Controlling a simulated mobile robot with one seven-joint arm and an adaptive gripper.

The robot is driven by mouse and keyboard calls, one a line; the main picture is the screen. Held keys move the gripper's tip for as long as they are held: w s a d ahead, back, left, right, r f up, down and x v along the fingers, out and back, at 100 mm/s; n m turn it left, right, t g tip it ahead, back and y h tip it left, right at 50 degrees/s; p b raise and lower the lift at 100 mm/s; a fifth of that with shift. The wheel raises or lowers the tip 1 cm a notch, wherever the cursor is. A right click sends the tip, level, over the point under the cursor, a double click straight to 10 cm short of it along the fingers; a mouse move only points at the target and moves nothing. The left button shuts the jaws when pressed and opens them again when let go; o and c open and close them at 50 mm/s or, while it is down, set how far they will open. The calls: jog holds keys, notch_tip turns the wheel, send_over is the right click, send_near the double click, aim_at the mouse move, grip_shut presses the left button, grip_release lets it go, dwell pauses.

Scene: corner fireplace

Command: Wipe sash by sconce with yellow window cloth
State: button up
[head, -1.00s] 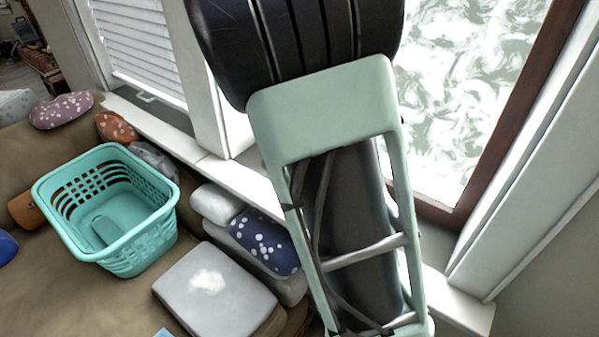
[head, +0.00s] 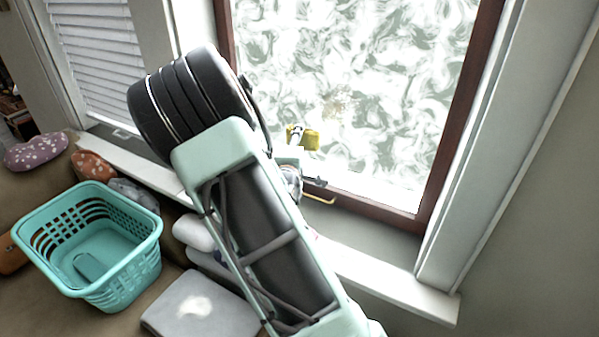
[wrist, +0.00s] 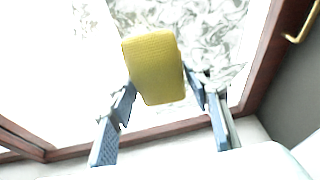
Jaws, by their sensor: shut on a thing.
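The yellow cloth (head: 310,139) is a small pad in front of the window in the head view. It also shows large in the wrist view (wrist: 154,62), between the two blue-grey fingers. My gripper (wrist: 160,95) is shut on it. The sash (head: 455,125) has a dark red-brown frame around bright glass with grey-green swirls. A faint brownish smudge (head: 337,107) lies on the glass, right of and above the cloth. I cannot tell whether the cloth touches the glass. My arm hides the sash's lower left part. I see no sconce.
A brass handle (head: 319,199) sits at the sash's lower edge, near my gripper. A white sill (head: 385,282) runs below. A teal basket (head: 145,262), a grey cushion (head: 170,318) and other cushions lie at left. A blind (head: 100,60) covers the left window.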

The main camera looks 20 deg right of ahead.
jog(key=w+d+r+t, duration=0.1)
jog(key=w+d+r, duration=0.2)
jog(key=w+r, duration=0.1)
jog(key=shift+d+r+n+b, duration=0.2)
jog(key=shift+r+n+b, duration=0.05)
jog(key=shift+n+b, duration=0.15)
dwell(0.4)
jog(key=shift+w+d+b, duration=0.35)
jog(key=shift+w+d, duration=0.3)
jog(key=shift+d, duration=0.1)
dwell(0.6)
jog(key=shift+s, duration=0.1)
